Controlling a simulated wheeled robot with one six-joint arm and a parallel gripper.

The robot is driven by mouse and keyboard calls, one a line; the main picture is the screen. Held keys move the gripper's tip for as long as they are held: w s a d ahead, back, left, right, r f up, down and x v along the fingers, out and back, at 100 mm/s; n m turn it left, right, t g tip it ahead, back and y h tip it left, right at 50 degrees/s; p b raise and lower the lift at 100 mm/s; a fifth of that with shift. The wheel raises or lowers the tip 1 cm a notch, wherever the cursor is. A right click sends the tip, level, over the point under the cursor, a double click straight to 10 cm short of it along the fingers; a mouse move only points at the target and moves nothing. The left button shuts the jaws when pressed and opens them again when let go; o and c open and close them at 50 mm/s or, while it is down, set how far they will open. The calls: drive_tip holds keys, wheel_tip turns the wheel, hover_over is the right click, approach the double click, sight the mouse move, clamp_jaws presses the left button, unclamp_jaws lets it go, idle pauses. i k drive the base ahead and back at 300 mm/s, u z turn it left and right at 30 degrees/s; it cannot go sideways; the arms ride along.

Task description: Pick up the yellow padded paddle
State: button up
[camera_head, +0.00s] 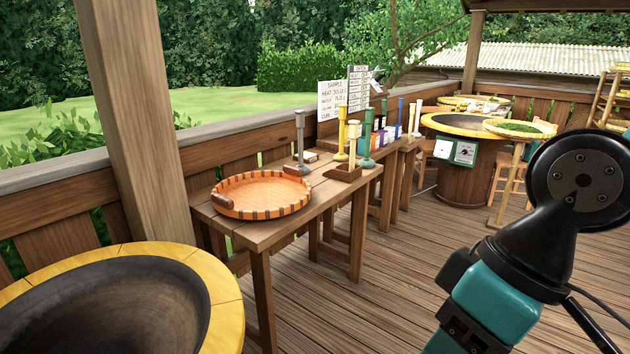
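Two upright yellowish tools stand close together on the wooden side table. The left one, a yellow paddle (342,130), has a slim upright handle and a wider foot. The second yellowish tool (353,142) stands just right of it, at a brown wooden block (345,173). From here I cannot tell which one is padded. My gripper is out of the picture. Only part of my arm shows at the right, well apart from the tools.
An orange round tray (262,196) lies on the side table (318,190), with a grey tool (299,140) behind it. A green tool (367,140) stands right of the yellow ones. A yellow-rimmed basin (228,318) is at near left. The deck floor (385,300) is clear.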

sight(341, 156)
drive_tip(key=z, duration=0.7)
drive_tip(key=i, duration=3.55)
drive_tip(key=u, duration=0.65)
